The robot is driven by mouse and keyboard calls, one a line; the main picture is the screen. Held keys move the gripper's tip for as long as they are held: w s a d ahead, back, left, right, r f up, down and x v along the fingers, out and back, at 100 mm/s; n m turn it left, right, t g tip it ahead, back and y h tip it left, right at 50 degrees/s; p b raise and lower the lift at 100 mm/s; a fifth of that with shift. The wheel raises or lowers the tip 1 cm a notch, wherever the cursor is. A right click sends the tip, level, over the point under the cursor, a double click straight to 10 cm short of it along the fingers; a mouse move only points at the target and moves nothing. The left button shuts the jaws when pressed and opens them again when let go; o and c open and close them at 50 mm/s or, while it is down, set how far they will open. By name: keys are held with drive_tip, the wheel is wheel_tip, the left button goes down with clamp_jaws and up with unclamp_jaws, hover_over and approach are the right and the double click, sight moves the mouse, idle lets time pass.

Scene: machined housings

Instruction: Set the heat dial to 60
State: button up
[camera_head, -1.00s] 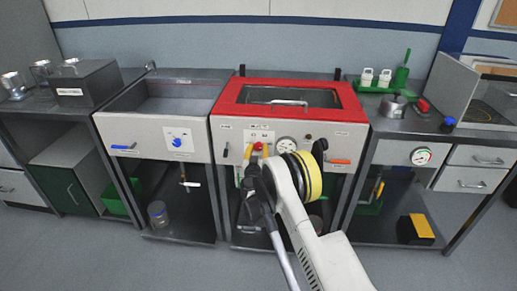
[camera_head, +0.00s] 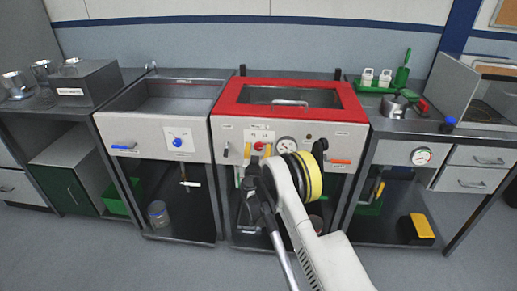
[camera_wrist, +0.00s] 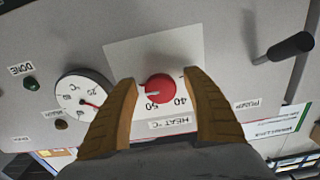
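The red heat dial (camera_wrist: 160,88) sits on a pale plate on the front panel, seen upside down in the wrist view. A white mark on it points left, toward the printed 50 side. The 40 is printed to the right of the 50, and "HEAT °C" shows below. Other numbers cannot be seen. My gripper (camera_wrist: 160,79) is open, with one tan finger on each side of the dial. Contact with the dial is not visible. In the head view the dial (camera_head: 258,146) is small, on the red-topped unit's panel, with my arm in front.
A round gauge (camera_wrist: 83,93) lies left of the dial in the wrist view. A black lever (camera_wrist: 288,47) juts out at the right. In the head view, an orange handle (camera_head: 340,161) and a sink unit with a blue knob (camera_head: 177,143) are nearby.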

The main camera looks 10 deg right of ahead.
drive_tip(key=shift+s, duration=0.1)
drive_tip(key=v, duration=1.1)
drive_tip(key=shift+s, duration=0.35)
drive_tip(key=shift+a, duration=0.15)
drive_tip(key=s+d+r+g, duration=0.25)
drive_tip(key=d+r, duration=0.25)
drive_tip(key=r, duration=0.6)
drive_tip(key=s+d+r+g, duration=0.4)
drive_tip(key=s+r, duration=0.5)
drive_tip(key=s, duration=0.1)
drive_tip(key=s+a+n+g+y, duration=0.2)
drive_tip(key=s, duration=1.3)
drive_tip(key=s+a+f+n+g+y, duration=0.1)
drive_tip(key=s+a+y, duration=0.2)
drive_tip(key=s, duration=1.2)
drive_tip(key=shift+s+n+g+y, duration=0.2)
drive_tip(key=shift+n+g+y, duration=0.1)
drive_tip(key=shift+n+g, duration=0.1)
